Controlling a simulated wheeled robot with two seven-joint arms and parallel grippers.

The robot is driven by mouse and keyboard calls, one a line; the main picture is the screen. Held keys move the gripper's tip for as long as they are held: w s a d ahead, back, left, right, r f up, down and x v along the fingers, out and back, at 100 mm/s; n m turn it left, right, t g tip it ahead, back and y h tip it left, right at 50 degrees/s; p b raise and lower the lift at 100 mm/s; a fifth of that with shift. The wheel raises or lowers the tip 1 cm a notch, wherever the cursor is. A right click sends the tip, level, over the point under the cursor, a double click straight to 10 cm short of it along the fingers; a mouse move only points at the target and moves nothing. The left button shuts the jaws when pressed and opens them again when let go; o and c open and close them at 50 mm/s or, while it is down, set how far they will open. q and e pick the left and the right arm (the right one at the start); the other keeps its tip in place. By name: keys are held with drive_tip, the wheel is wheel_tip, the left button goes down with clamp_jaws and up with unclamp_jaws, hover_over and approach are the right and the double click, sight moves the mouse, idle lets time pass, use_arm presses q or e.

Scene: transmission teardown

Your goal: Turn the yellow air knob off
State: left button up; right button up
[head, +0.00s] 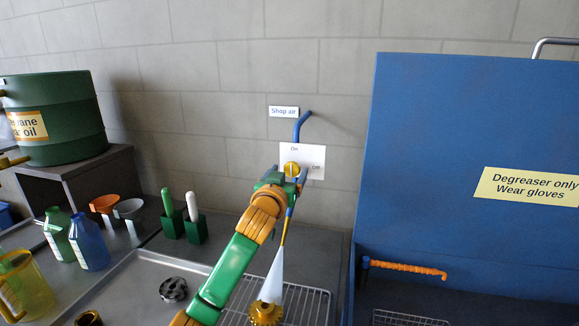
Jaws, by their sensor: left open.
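The yellow air knob (292,168) is on a white plate (315,156) on the wall. The plate reads "On" above the knob and "Off" to its right. My left gripper (289,176) is open at the knob, with its fingertips close around it. I cannot tell whether they touch it. The gripper hides the knob's lower part, and its pointing direction is too small to read surely. Below, a pale cone (273,275) like an air jet spreads from a thin nozzle down to a golden gear (266,313). My right gripper is out of view.
A "Shop air" sign (284,112) and a blue pipe (302,124) are above the plate. A blue degreaser cabinet (440,130) stands at right. A wire rack (310,303), brushes in green holders (195,229), bottles, funnels and a green oil drum (58,118) are around the bench.

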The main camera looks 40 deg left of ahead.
use_arm(q)
drive_tip(key=shift+w+a+f, duration=0.2)
drive_tip(key=shift+w+a, duration=0.1)
drive_tip(key=shift+w, duration=0.3)
drive_tip(key=shift+s+d+r, duration=0.1)
drive_tip(key=shift+s, duration=0.15)
drive_tip(key=shift+c, duration=1.3)
clamp_jaws()
